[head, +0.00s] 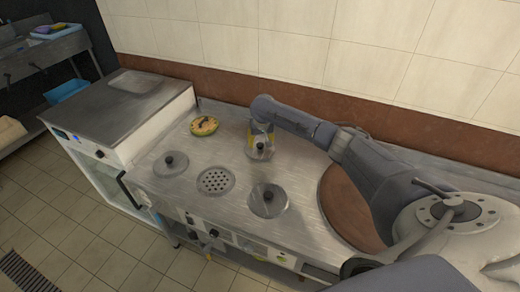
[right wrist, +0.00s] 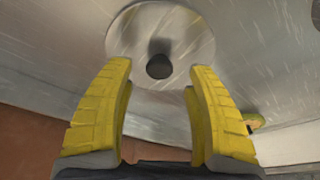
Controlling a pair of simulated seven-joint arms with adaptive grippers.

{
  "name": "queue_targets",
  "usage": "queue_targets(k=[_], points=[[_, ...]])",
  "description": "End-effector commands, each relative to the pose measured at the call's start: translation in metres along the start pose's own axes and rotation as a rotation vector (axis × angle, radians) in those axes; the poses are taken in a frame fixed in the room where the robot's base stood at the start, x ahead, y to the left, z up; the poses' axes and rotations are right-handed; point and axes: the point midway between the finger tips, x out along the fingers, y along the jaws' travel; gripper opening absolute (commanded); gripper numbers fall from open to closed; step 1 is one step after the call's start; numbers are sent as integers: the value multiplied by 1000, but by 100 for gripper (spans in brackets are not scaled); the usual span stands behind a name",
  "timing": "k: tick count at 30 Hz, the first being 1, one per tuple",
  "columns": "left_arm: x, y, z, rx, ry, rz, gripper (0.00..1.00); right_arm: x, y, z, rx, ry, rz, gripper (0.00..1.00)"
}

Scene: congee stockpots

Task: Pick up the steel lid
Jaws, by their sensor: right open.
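A round steel lid (head: 257,155) with a dark knob lies in the back row of the steel counter, partly hidden by my right gripper (head: 261,133). The lid (right wrist: 185,30) also shows in the right wrist view, with its dark knob (right wrist: 159,66) centred just ahead of the fingertips. My right gripper (right wrist: 160,78) is open, with its yellow fingers on either side of the knob's line and nothing between them. I cannot tell the exact height of the fingers above the lid. My left gripper is not in view.
Other steel lids with dark knobs sit at the front left (head: 171,164) and front middle (head: 268,199), with a perforated disc (head: 216,180) between them. A green and yellow round item (head: 204,126) lies at the back left. A tiled wall (head: 300,50) stands behind.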

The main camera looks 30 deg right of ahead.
Motion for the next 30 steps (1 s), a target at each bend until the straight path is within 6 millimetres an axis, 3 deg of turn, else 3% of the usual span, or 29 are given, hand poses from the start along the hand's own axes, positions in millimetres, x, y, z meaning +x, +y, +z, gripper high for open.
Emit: queue_targets(k=[7, 18, 30], points=[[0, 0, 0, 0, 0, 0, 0, 22, 0, 0, 1, 0, 0, 55], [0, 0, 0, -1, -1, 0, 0, 26, 1, -1, 0, 1, 1, 56], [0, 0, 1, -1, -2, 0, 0, 26, 1, -1, 0, 1, 1, 9]])
